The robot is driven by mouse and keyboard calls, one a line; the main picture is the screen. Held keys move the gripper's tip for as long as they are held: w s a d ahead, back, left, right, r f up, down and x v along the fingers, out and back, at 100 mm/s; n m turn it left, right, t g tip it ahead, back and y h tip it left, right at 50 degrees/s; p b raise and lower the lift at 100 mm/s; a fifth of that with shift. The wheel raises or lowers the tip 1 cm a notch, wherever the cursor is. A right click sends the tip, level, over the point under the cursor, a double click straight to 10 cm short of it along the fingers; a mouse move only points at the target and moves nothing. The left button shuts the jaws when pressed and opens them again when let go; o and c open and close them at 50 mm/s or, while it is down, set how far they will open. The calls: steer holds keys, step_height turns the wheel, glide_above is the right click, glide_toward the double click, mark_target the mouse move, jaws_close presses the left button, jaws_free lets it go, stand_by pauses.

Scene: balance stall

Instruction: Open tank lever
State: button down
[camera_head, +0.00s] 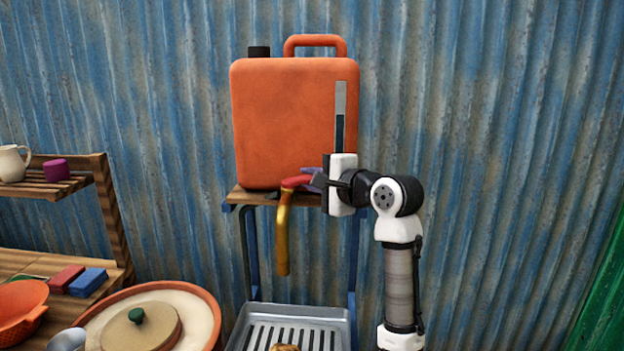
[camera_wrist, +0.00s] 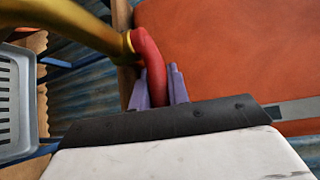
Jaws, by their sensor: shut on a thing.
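The orange tank (camera_head: 285,125) stands upright on a wooden stand, with a black cap, a top handle and a grey level strip on its front. A red lever (camera_head: 297,181) sits at the tank's lower front, joined to a brass spout (camera_head: 282,235) that hangs down. My gripper (camera_head: 312,183) reaches in from the right at the lever. In the wrist view, the purple fingers of my gripper (camera_wrist: 160,88) are shut on the red lever (camera_wrist: 150,66), one on each side. The brass spout (camera_wrist: 75,22) shows at the upper left there. The lever's end is hidden between the fingers.
A grey slotted drip tray (camera_head: 300,315) lies below the spout, with a small brown thing on it. At left are a wooden shelf (camera_head: 75,178) and a round pan with a lidded top (camera_head: 195,300). A blue corrugated wall (camera_head: 480,120) stands close behind.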

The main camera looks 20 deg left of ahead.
steer(key=shift+s+t, duration=0.1)
steer(key=shift+t, duration=0.2)
steer(key=m+t+h, duration=0.1)
steer(key=s+m+t+h+p, duration=0.1)
steer(key=m+t+h+p, duration=0.1)
steer(key=m+t, duration=0.1)
steer(key=shift+s+d, duration=0.2)
steer(key=shift+s, duration=0.05)
steer(key=shift+s+d+m+t+h+p, duration=0.1)
steer(key=shift+s+m+t+h+p, duration=0.25)
steer(key=shift+m+t+h, duration=0.55)
steer(key=shift+s+m+t+h+p, duration=0.35)
steer(key=shift+m+h, duration=0.35)
steer(key=shift+h, duration=0.5)
steer(key=shift+w, duration=0.1)
steer(key=c, duration=1.3)
jaws_free()
steer(key=shift+c, duration=0.2)
steer(key=b+v, duration=0.2)
steer(key=v, duration=1.1)
steer(key=shift+s+b, duration=0.4)
